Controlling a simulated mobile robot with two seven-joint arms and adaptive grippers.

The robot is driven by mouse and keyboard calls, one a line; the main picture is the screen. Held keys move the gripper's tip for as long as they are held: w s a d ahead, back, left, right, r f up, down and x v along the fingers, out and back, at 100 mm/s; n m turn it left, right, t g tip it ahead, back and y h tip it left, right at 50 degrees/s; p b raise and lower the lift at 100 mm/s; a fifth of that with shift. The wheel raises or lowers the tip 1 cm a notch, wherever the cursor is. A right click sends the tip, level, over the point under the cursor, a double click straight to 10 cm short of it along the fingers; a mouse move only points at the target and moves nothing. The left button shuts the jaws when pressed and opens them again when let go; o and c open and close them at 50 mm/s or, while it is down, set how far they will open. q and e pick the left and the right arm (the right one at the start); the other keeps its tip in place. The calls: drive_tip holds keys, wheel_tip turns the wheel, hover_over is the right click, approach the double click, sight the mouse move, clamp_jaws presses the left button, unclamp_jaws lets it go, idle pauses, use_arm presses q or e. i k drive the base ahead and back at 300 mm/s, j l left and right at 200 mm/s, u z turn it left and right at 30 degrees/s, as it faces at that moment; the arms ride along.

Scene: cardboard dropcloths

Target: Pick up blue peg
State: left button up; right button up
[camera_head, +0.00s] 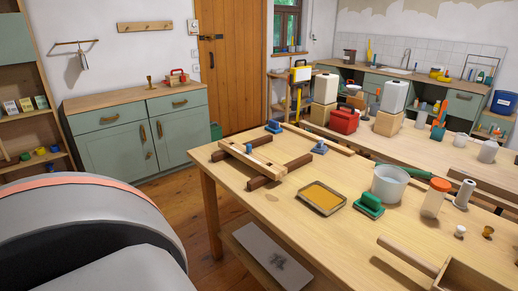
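Several small blue pieces are on or near the wooden frame (262,165) at the left end of the workbench. One blue piece (274,127) stands at the frame's far left, and another (320,147) stands at its right. A smaller blue bit (249,148) shows on the frame's near bar. They are too small for me to tell which one is the peg. Neither of my grippers shows in this view.
A wooden box (470,276) is at the near right. Floor (190,205) shows left of the bench.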

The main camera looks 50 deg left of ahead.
sight(248, 147)
drive_tip(key=j+z, duration=0.15)
drive_tip(key=j, duration=0.35)
drive_tip(key=k+j+z, duration=0.2)
drive_tip(key=j, duration=0.25)
drive_tip(key=k+j, duration=0.1)
drive_tip(key=j, duration=0.4)
drive_tip(key=k+j, duration=0.1)
drive_tip(key=j, duration=0.4)
drive_tip(key=j+z, duration=0.1)
drive_tip(key=j, duration=0.4)
drive_tip(key=k+j, duration=0.2)
drive_tip(key=j, duration=0.25)
